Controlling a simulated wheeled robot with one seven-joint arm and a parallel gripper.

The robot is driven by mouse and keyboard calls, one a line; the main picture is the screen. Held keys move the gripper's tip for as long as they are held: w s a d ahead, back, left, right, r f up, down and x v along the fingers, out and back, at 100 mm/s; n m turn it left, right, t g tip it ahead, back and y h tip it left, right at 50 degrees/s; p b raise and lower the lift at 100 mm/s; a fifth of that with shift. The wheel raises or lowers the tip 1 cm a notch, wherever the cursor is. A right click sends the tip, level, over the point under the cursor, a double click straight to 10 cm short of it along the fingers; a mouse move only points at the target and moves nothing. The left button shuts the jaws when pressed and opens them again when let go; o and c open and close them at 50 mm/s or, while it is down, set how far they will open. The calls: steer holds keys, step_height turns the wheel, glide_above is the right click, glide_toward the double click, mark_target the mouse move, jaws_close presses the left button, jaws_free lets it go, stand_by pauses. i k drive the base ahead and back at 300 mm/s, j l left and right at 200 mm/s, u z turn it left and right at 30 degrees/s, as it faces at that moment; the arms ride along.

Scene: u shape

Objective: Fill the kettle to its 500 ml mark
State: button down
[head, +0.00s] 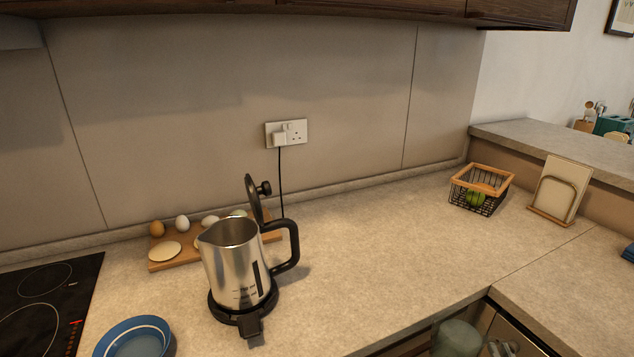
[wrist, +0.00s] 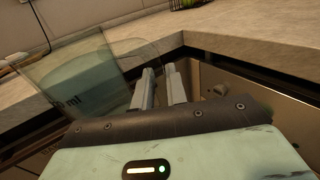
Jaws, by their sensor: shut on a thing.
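The steel kettle (head: 228,262) stands upright on its black base (head: 240,312) on the counter, with its lid (head: 254,200) raised and its handle to the right. Small dark marks show low on its side; I cannot read them, and the inside level is hidden. In the wrist view my gripper (wrist: 160,78) is shut on a clear measuring jug (wrist: 85,72) with "ml" printed on its wall. The jug is beyond the counter's front edge, apart from the kettle. Its tinted lower part may be water; I cannot tell.
A blue bowl (head: 137,339) and a dark hob (head: 40,310) lie to the left. Behind the kettle is a wooden board (head: 165,265) with eggs. A wire basket (head: 478,189) and a holder (head: 557,190) stand at the right. The counter right of the kettle is clear. A cord runs to the wall socket (head: 294,133).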

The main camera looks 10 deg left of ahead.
mark_target(232, 252)
steer(key=k+j+u, duration=0.3)
steer(key=j, duration=0.3)
steer(key=k+j+u, duration=0.15)
steer(key=j, duration=0.2)
steer(key=k+j+u, duration=0.15)
steer(key=j, duration=0.2)
steer(key=k+j+u, duration=0.15)
steer(key=j, duration=0.25)
